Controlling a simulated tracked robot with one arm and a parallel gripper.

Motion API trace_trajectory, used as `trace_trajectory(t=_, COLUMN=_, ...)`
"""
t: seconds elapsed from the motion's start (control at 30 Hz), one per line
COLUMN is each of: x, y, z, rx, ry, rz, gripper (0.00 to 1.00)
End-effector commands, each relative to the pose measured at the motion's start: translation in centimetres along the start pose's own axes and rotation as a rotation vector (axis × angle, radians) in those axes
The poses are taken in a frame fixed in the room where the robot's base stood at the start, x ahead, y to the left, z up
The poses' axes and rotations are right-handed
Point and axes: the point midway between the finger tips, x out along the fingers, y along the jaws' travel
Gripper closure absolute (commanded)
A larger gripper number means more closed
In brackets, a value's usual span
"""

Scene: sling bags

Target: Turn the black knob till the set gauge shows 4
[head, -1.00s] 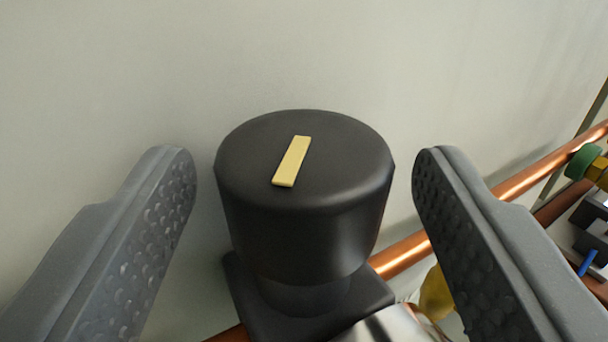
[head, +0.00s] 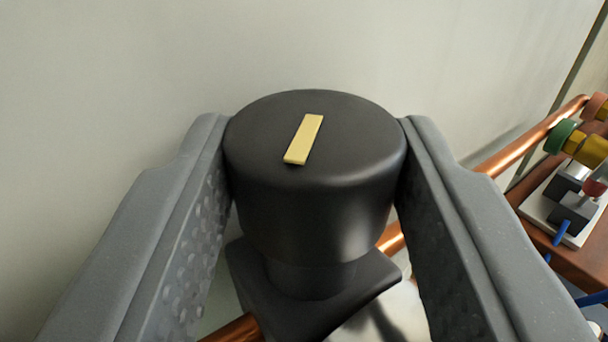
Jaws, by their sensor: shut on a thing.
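The black knob (head: 315,195) is a round, upright cylinder with a yellow pointer bar (head: 304,139) on its top. The bar leans slightly, its far end to the right. My gripper (head: 315,150) is shut on the knob, with one grey textured finger against its left side and one against its right. The knob sits on a dark base (head: 312,280). The set gauge does not show in this view.
A pale wall (head: 130,70) stands close behind and left of the knob. A copper pipe (head: 525,142) runs past to the right. At the right are a green-collared brass fitting (head: 561,136) and a small white plate (head: 535,208) with grey blocks on a brown surface.

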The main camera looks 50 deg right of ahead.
Motion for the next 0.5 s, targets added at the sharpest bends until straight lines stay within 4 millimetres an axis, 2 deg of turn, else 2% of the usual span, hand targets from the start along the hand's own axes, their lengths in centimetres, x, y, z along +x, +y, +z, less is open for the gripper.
trace_trajectory(t=0.3, x=-0.3, y=0.4, z=-1.4, rx=0.012, ry=0.021, rz=0.081, gripper=0.84)
trace_trajectory(t=0.5, x=-0.4, y=0.3, z=-1.6, rx=0.011, ry=0.020, rz=0.121, gripper=0.84)
